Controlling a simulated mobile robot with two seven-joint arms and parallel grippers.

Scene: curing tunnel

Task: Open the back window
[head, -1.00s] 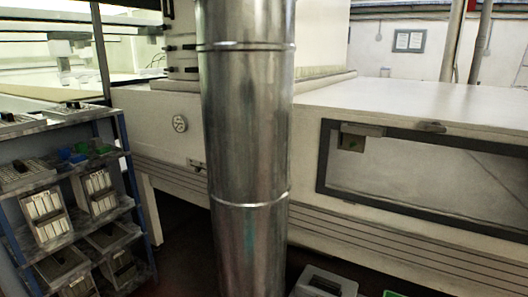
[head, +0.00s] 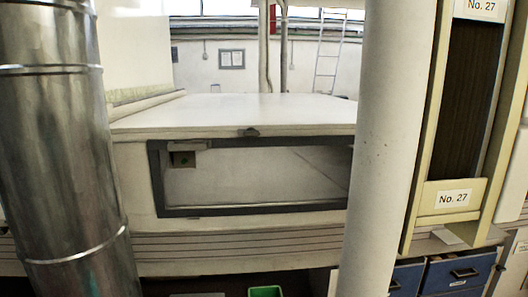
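A window (head: 255,178) with a dark grey frame is set in the front face of a long white machine. Through its pane a pale interior shows, with a small box with a green spot (head: 184,159) at the upper left. The window appears shut. I cannot tell whether this is the back window. Neither of my grippers is in view.
A shiny metal duct (head: 65,150) stands close at the left. A pale round column (head: 388,140) stands at the right, at the window's right end. A green bin (head: 265,291) is below.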

